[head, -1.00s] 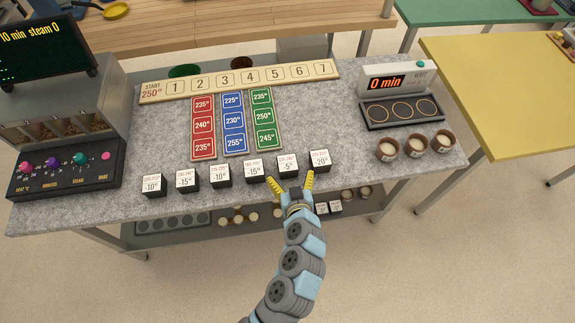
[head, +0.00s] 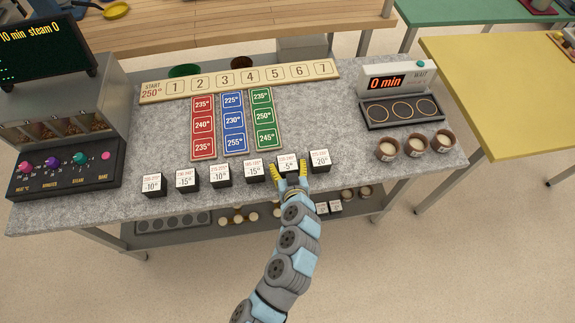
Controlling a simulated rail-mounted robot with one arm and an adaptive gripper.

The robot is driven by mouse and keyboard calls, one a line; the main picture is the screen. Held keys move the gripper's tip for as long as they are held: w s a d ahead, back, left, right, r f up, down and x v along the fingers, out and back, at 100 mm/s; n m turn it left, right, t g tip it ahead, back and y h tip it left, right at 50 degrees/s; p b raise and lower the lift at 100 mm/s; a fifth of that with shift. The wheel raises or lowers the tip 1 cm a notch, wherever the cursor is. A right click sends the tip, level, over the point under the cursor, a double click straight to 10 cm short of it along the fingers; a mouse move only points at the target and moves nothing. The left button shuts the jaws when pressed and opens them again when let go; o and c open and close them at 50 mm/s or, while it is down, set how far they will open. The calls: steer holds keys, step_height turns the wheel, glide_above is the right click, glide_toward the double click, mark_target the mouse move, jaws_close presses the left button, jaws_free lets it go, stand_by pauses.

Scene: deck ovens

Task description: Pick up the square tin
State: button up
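Several small dark cubes with white labelled tops stand in a row along the front of the grey counter (head: 340,165). I cannot make out which, if any, is a square tin. My gripper (head: 290,179) is at the front edge by the "-5°" cube (head: 287,163). Its two yellow fingers are apart, one at each side of this cube's lower front. The gripper partly hides the cube's front, and I cannot tell whether the fingers touch it. The "-20°" cube (head: 320,162) stands close on the right, the "-15°" cube (head: 254,171) on the left.
Coloured temperature strips (head: 233,122) lie below a numbered board (head: 240,81). A timer box (head: 398,82) and three small cups (head: 415,145) are at the right. A control panel (head: 65,174) is at the left. A lower shelf (head: 190,240) holds small items.

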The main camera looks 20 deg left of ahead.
mark_target(286, 156)
steer(key=c, duration=0.8)
steer(key=shift+r, duration=0.45)
step_height(286, 156, up, 3)
steer(key=shift+f+p, duration=0.15)
steer(key=shift+p, duration=0.15)
steer(key=s+d+r+p, duration=0.1)
steer(key=s+r+p, duration=0.2)
steer(key=s, duration=0.4)
steer(key=s+d+r+p, duration=0.1)
steer(key=s+r+p, duration=0.3)
steer(key=s+r, duration=0.2)
steer(key=shift+s+d+r, duration=0.2)
steer(key=shift+s+r, duration=0.05)
steer(key=shift+s, duration=0.15)
